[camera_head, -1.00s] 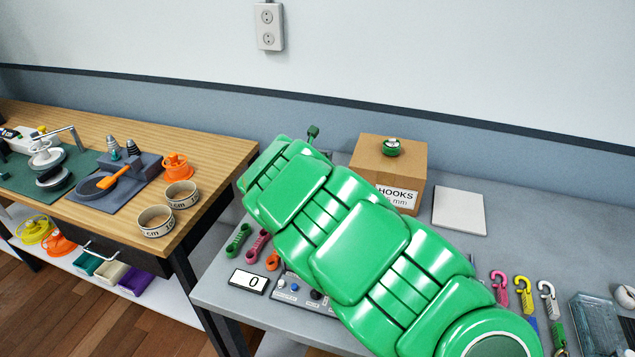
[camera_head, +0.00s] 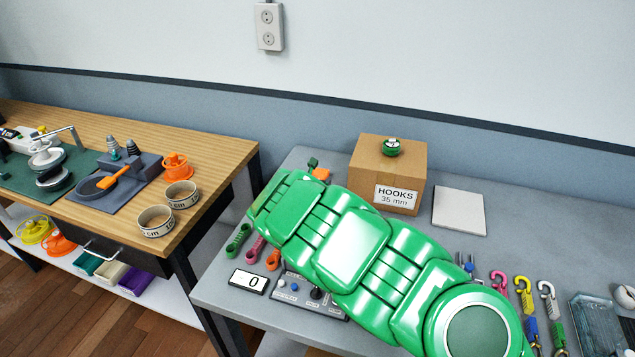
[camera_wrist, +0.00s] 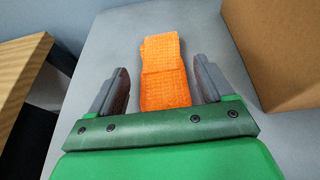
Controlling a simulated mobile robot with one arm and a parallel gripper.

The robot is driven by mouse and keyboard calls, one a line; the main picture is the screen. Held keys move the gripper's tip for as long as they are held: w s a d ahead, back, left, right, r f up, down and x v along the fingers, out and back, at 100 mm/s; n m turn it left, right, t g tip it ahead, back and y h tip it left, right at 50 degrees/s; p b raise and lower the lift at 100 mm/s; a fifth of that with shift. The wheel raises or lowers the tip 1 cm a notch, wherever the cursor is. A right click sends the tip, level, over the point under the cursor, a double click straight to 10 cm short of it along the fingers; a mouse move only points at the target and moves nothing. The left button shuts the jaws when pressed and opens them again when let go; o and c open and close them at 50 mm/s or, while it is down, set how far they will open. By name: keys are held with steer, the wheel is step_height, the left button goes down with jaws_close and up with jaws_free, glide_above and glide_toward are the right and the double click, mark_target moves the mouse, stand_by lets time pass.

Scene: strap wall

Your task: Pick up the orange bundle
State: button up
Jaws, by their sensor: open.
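The orange bundle (camera_wrist: 164,72) is a folded, woven orange strap lying on the grey table top (camera_wrist: 105,45). In the wrist view it lies between the two dark fingers of my gripper (camera_wrist: 163,88), with a gap on each side. The fingers are apart and do not touch it. Its near end is hidden behind the green gripper body. In the head view only a small orange part of it (camera_head: 321,174) shows beyond my green arm, and the arm covers most of my gripper.
A cardboard box marked HOOKS (camera_head: 388,172) stands right of the bundle, close to my gripper's right side. A white pad (camera_head: 459,210) lies farther right. A scale display (camera_head: 249,281) and a control panel (camera_head: 309,295) sit at the front. A wooden bench (camera_head: 215,150) stands left.

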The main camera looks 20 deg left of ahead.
steer(key=shift+x, duration=1.5)
steer(key=c, duration=1.1)
steer(key=shift+r, duration=0.1)
